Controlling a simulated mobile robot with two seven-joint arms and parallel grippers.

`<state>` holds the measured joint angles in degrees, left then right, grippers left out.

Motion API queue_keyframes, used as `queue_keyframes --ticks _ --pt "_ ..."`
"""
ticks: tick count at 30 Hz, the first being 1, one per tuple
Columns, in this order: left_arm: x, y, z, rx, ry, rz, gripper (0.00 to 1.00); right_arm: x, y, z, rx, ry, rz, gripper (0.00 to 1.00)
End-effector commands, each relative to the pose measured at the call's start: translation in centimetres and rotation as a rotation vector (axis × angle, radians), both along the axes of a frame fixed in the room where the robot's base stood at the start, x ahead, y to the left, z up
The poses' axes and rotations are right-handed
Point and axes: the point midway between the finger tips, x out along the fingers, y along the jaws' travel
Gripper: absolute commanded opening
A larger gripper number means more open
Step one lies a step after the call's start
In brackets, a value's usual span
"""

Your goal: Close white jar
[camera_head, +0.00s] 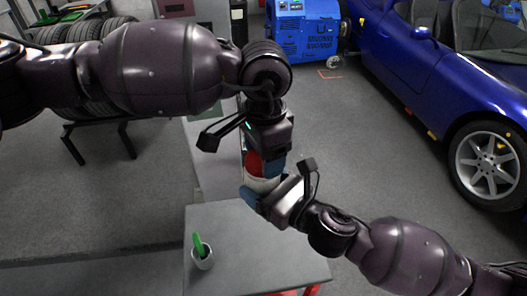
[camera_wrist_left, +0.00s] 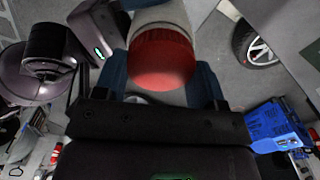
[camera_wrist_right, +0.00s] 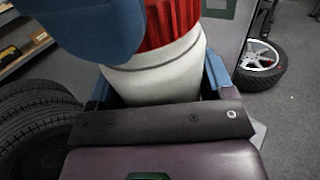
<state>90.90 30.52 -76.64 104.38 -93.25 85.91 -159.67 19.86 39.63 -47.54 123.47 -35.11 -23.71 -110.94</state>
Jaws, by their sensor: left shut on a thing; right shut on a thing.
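The white jar (camera_wrist_right: 150,82) is held in the air above the grey table, with its ribbed red lid (camera_wrist_right: 172,22) on its top end. In the head view the jar's white body (camera_head: 262,184) shows just below the red lid (camera_head: 253,163). My left gripper (camera_head: 267,160) comes from above and is shut on the red lid, which also shows between its blue fingers in the left wrist view (camera_wrist_left: 162,62). My right gripper (camera_head: 262,192) is shut on the white body from the lower right. Whether the lid is fully seated cannot be told.
A blue car (camera_head: 440,75) stands at the right, a blue machine (camera_head: 302,30) at the back and tires (camera_head: 75,30) at the upper left.

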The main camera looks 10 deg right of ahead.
Motion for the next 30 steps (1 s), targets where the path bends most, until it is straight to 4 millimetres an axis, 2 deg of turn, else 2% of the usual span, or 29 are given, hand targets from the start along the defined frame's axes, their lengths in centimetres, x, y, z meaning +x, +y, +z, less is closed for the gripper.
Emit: queue_keyframes --ticks 12,13,17,26,30 --pt "0.04 0.03 0.1 0.001 -0.002 -0.053 0.43 -0.01 -0.02 0.02 0.0 0.0 0.0 0.09" --pt "0.05 0.03 0.1 0.001 -0.002 -0.053 0.69 -0.01 -0.02 0.02 0.0 0.0 0.0 0.09" --pt "0.03 0.02 0.09 0.001 -0.002 -0.052 0.89 0.0 -0.01 0.05 0.001 -0.001 0.0 0.09" --pt "0.01 0.0 0.15 0.0 -0.001 -0.052 0.9 0.01 0.01 0.11 0.001 -0.002 0.0 0.09" --pt "0.04 -0.02 1.01 -0.002 -0.002 -0.051 0.9 0.0 0.01 0.13 0.001 -0.002 0.0 0.09"
